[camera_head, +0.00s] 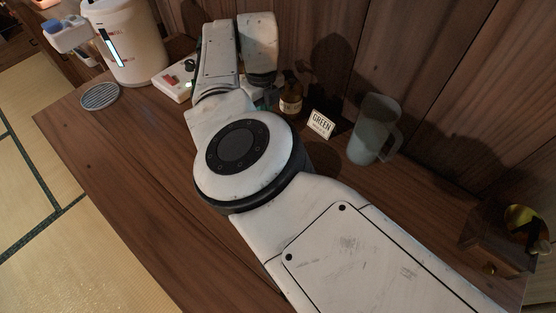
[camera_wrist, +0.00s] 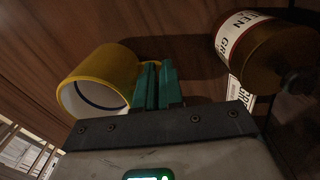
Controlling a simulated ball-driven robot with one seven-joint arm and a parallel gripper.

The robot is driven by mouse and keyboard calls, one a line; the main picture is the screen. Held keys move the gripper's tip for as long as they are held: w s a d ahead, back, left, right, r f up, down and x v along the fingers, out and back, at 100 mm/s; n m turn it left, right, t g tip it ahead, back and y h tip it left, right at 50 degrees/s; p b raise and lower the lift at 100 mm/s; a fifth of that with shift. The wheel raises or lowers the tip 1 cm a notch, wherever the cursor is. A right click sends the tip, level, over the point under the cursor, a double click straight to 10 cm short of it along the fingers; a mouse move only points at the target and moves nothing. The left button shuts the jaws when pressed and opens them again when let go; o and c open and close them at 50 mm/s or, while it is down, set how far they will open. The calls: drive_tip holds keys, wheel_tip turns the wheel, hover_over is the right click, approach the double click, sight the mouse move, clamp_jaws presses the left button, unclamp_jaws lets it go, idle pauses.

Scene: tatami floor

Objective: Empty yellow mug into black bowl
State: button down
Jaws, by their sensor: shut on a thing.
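In the wrist view, the yellow mug (camera_wrist: 101,81) is at the left of the teal fingers of my gripper (camera_wrist: 158,84). The fingers are together and shut on the mug at its right side. The mug's open mouth faces lower left in that picture, showing a pale inside with a dark ring. I cannot tell from this rolled view how far it is tilted or what it holds. In the head view my arm hides the mug and most of the gripper. I cannot make out the black bowl in either view.
A brown bottle (camera_head: 291,96) stands near the gripper; it also shows in the wrist view (camera_wrist: 262,48). Beside it are a GREEN sign (camera_head: 321,123) and a grey-blue pitcher (camera_head: 374,128). A white dispenser (camera_head: 127,40) and a round coaster (camera_head: 100,96) stand left. The desk's left front is clear.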

drive_tip(key=shift+r, duration=0.15)
drive_tip(key=p, duration=0.1)
drive_tip(key=r+p, duration=0.1)
drive_tip(key=p, duration=0.1)
drive_tip(key=shift+s+t+y+p, duration=0.2)
drive_tip(key=shift+t+y+p, duration=0.1)
drive_tip(key=shift+s+d+r+p, duration=0.2)
drive_tip(key=shift+p, duration=0.9)
drive_tip(key=p, duration=0.2)
drive_tip(key=t+p, duration=0.1)
drive_tip(key=p, duration=0.1)
drive_tip(key=shift+s+d+t+y, duration=0.3)
drive_tip(key=shift+s+y, duration=0.1)
drive_tip(key=p, duration=0.2)
drive_tip(key=s+t+p, duration=0.1)
drive_tip(key=shift+d+r+y+p, duration=0.2)
drive_tip(key=shift+d+y+p, duration=0.15)
drive_tip(key=shift+y, duration=0.05)
drive_tip(key=s+r+t+y+p, duration=0.1)
drive_tip(key=p, duration=0.1)
drive_tip(key=d+r+t+p, duration=0.1)
drive_tip(key=s+r+t+y+p, duration=0.1)
drive_tip(key=t+p, duration=0.1)
drive_tip(key=shift+s+d+r+y+p, duration=0.3)
drive_tip(key=shift+d+r+p, duration=0.05)
drive_tip(key=shift+d+r, duration=0.05)
drive_tip(key=shift+s+r, duration=0.1)
drive_tip(key=shift+s, duration=0.05)
